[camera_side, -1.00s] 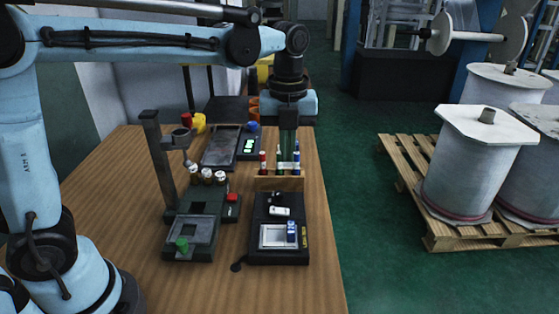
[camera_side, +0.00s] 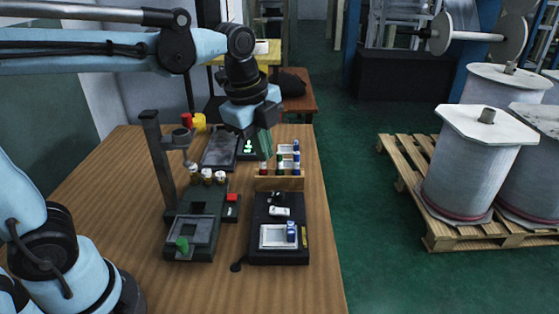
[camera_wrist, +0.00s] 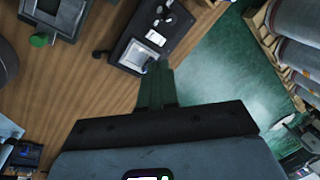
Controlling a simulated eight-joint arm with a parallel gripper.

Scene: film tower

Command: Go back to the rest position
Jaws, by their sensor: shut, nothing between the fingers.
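My gripper (camera_side: 265,144) hangs above the back part of the wooden table in the side view, its green fingers together and empty. It is tilted, with its tips just above and behind the rack of small bottles. In the wrist view my gripper (camera_wrist: 163,66) shows its fingers closed, pointing away from the camera, with the black device below and beyond them. Nothing is held between the fingers.
The wooden table (camera_side: 120,220) holds a stand with a post (camera_side: 158,150), a black device (camera_side: 265,255) with a blue bottle (camera_side: 291,231), a bottle rack (camera_side: 278,184), several white-capped bottles and a dark tray (camera_side: 219,150). A pallet (camera_side: 440,240) with large spools stands right. Green floor lies between.

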